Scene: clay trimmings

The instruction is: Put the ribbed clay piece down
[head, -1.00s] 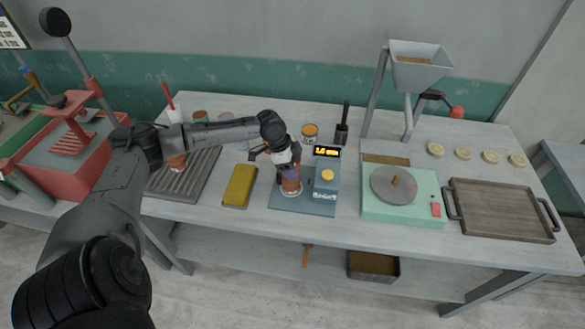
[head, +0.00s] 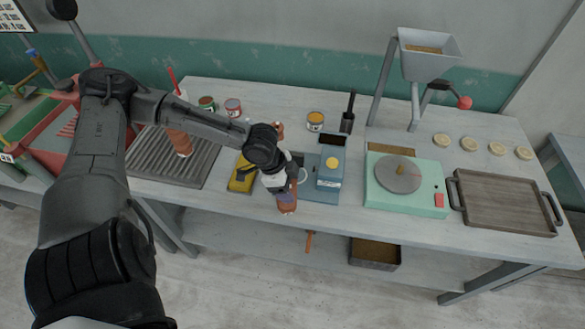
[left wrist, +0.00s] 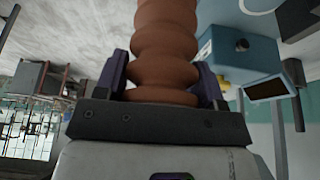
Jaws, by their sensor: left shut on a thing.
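My left gripper (head: 285,194) is shut on the ribbed clay piece (head: 288,207), a reddish-brown body with rounded ridges. In the head view it is in front of the blue scale (head: 331,166), around the table's front edge, and my arm partly hides it. In the left wrist view the ribbed clay piece (left wrist: 166,45) sits between the two fingers (left wrist: 160,85), and its far end runs out of the picture. The scale also shows there, to the right (left wrist: 240,50). My right gripper is not in view.
A grooved tray (head: 150,165) on the left bears another brown clay piece (head: 180,142). A yellow block (head: 238,180) lies partly under my arm. A green turntable device (head: 410,198) and a wooden tray (head: 505,205) stand on the right.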

